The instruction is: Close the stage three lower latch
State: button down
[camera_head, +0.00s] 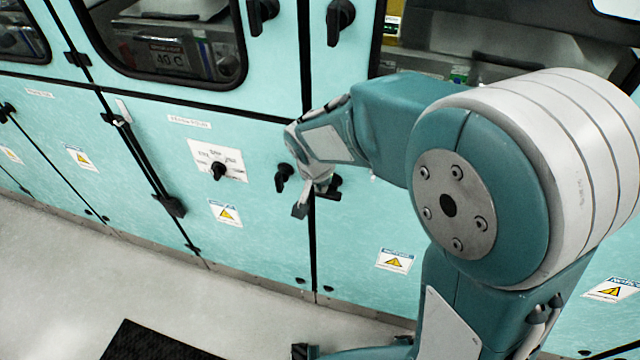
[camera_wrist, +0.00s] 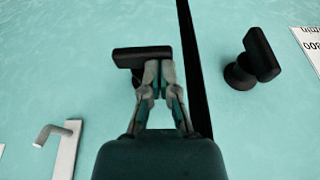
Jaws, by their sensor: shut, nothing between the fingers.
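My gripper (camera_head: 303,208) is at the lower cabinet doors, with its fingers together and nothing between them. In the wrist view my gripper (camera_wrist: 157,68) has its fingertips at the bar of a black lower latch (camera_wrist: 128,56), which lies about level across the picture; whether they touch it I cannot tell. That latch (camera_head: 333,188) is partly hidden behind my gripper in the head view, just right of the door seam. A second black lower latch (camera_head: 284,177) sits left of the seam, its handle tilted; it also shows in the wrist view (camera_wrist: 252,60). No visible lettering names either latch.
Two black upper latches (camera_head: 262,14) (camera_head: 340,20) flank the seam above. A white label with a black knob (camera_head: 218,171) is on the left door. A metal handle (camera_wrist: 66,150) shows in the wrist view. The grey floor (camera_head: 70,270) is mostly clear, with a black mat (camera_head: 155,342).

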aim_at(316, 194)
jog(key=shift+a, duration=0.55)
jog(key=shift+h, duration=0.3)
jog(key=shift+d+f, duration=0.1)
jog(key=shift+d, duration=0.1)
jog(key=shift+a+f+h, duration=0.15)
jog(key=shift+a+h, duration=0.15)
jog(key=shift+h, duration=0.3)
jog(key=shift+g, duration=0.3)
jog(key=h, duration=0.2)
jog(key=f+g+h, duration=0.1)
jog(key=a+f+n+h, duration=0.1)
jog(key=h, duration=0.1)
jog(key=shift+w+g+h, duration=0.25)
jog(key=shift+g+h, duration=0.05)
jog(key=shift+f, duration=0.85)
jog(key=shift+r, duration=0.1)
